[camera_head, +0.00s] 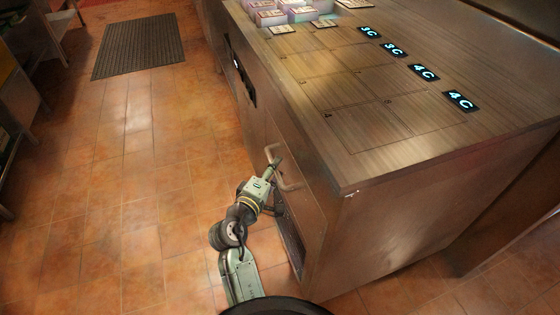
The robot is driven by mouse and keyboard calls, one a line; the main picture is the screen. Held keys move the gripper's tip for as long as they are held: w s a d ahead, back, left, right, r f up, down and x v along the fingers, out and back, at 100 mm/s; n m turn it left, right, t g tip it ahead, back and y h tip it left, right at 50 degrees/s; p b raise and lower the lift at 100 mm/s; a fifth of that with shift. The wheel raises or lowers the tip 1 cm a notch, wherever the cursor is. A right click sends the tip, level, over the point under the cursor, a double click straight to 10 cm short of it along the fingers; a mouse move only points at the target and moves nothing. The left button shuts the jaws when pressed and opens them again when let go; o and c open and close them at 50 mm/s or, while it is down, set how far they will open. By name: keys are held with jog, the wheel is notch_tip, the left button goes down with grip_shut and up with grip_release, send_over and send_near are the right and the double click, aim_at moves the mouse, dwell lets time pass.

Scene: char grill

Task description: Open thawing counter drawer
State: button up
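The thawing counter (390,165) is a large metal cabinet that fills the right side of the view. Its left side face (318,215) carries a curved bar handle (290,181) near the front corner. My gripper (275,164) is at this handle, between its two visible bends. The handle's middle is partly hidden behind my gripper. I cannot tell whether the fingers touch or enclose the bar, or whether they are open or shut. The drawer front looks about flush with the counter's side, seen steeply from above.
The counter top has marked squares, lit displays (424,72) and stacked packages (298,14) at the back. A dark slotted panel (291,240) is low on the side. A dark mat (138,46) lies on the tiled floor. The floor left of my arm is clear; shelving stands far left.

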jog(key=shift+w+d, duration=0.1)
jog(key=shift+w, duration=0.15)
jog(key=shift+s, duration=0.1)
jog(key=shift+c, duration=0.5)
grip_shut()
